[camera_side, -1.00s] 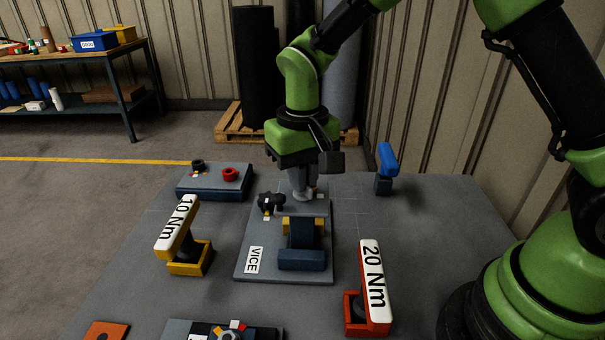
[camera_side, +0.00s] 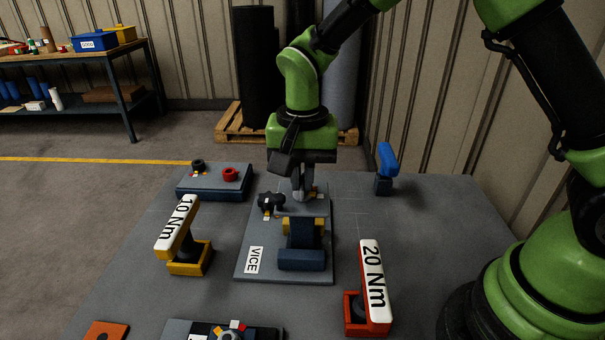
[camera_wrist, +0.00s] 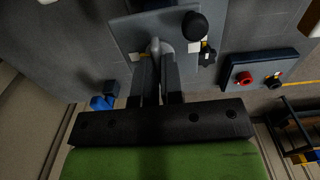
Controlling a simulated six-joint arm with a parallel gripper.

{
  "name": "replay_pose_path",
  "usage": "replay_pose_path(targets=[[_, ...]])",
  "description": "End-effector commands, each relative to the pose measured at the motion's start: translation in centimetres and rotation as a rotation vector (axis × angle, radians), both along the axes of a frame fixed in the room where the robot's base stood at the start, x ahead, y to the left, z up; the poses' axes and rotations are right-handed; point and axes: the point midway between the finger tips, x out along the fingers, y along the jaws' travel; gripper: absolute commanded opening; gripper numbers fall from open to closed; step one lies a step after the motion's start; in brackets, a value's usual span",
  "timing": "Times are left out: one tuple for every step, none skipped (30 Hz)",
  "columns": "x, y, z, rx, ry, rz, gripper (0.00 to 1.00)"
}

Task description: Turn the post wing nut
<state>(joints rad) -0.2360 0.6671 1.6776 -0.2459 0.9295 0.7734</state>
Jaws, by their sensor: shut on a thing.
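The post wing nut (camera_side: 311,193) is a light grey piece at the back of the grey vice plate (camera_side: 252,232). My gripper (camera_side: 305,187) points straight down over it and is shut on it. In the wrist view the rounded top of the wing nut (camera_wrist: 155,46) shows at the tips of my two dark fingers (camera_wrist: 158,68). The fingers hide most of the nut and its post.
A dark knob (camera_side: 271,201) stands just left of my gripper, with the blue vice (camera_side: 302,258) in front. Right is a blue-handled tool (camera_side: 387,158); left, a box with a red knob (camera_side: 230,174). Yellow 10 Nm (camera_side: 178,222) and red 20 Nm (camera_side: 374,275) tools flank the plate.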

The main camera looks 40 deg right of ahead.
Motion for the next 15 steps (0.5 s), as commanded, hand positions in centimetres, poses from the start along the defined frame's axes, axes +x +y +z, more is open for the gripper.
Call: replay_pose_path(targets=[[0.00, 0.03, 0.07, 0.001, -0.001, -0.004, 0.00], [0.00, 0.03, 0.07, 0.001, -0.001, -0.005, 0.00], [0.00, 0.03, 0.07, 0.001, -0.001, -0.006, 0.00], [0.00, 0.03, 0.07, 0.001, -0.001, -0.006, 0.00], [0.00, 0.03, 0.07, 0.001, -0.001, -0.006, 0.00], [0.00, 0.03, 0.07, 0.001, -0.001, -0.006, 0.00], [0.00, 0.03, 0.07, 0.001, -0.001, -0.005, 0.00], [0.00, 0.03, 0.07, 0.001, -0.001, -0.005, 0.00], [0.01, 0.04, 0.07, 0.001, -0.001, -0.005, 0.00], [0.00, 0.03, 0.07, 0.001, -0.001, -0.005, 0.00], [0.01, 0.04, 0.07, 0.001, -0.001, -0.005, 0.00], [0.01, 0.04, 0.07, 0.001, -0.001, -0.005, 0.17], [0.01, 0.04, 0.06, 0.001, -0.001, -0.004, 0.24], [0.01, 0.04, 0.06, 0.001, -0.001, -0.004, 0.30], [0.01, 0.02, 0.05, 0.001, -0.001, -0.004, 0.34]])
